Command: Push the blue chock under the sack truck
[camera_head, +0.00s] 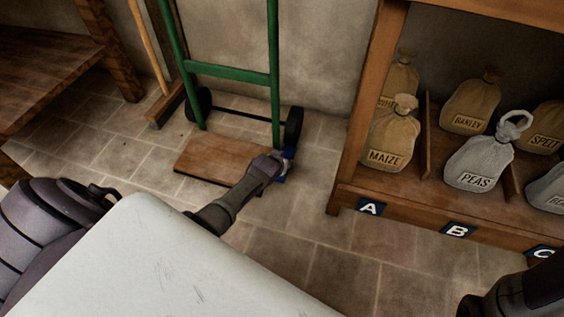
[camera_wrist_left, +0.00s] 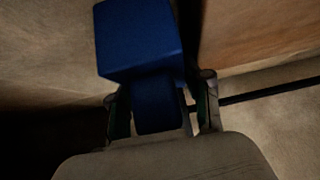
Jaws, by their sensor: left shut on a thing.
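The sack truck (camera_head: 231,74) has a green frame, two dark wheels and a flat wooden plate (camera_head: 215,155) on the floor. It stands upright against the wall. The blue chock (camera_head: 289,152) is on the floor just in front of the truck's right wheel (camera_head: 293,125); whether it touches the wheel cannot be told. My left gripper (camera_head: 275,166) is shut on the chock, partly hiding it. In the left wrist view, the chock's blue block (camera_wrist_left: 138,40) lies beyond the fingertips, and its narrower part is between the fingers (camera_wrist_left: 160,105). My right gripper is out of view.
A wooden shelf unit (camera_head: 345,190) with labelled sacks, such as MAIZE (camera_head: 392,135) and PEAS (camera_head: 480,163), stands at right. A wooden bench (camera_head: 45,60) is at left. Bare tiled floor (camera_head: 330,250) lies in front.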

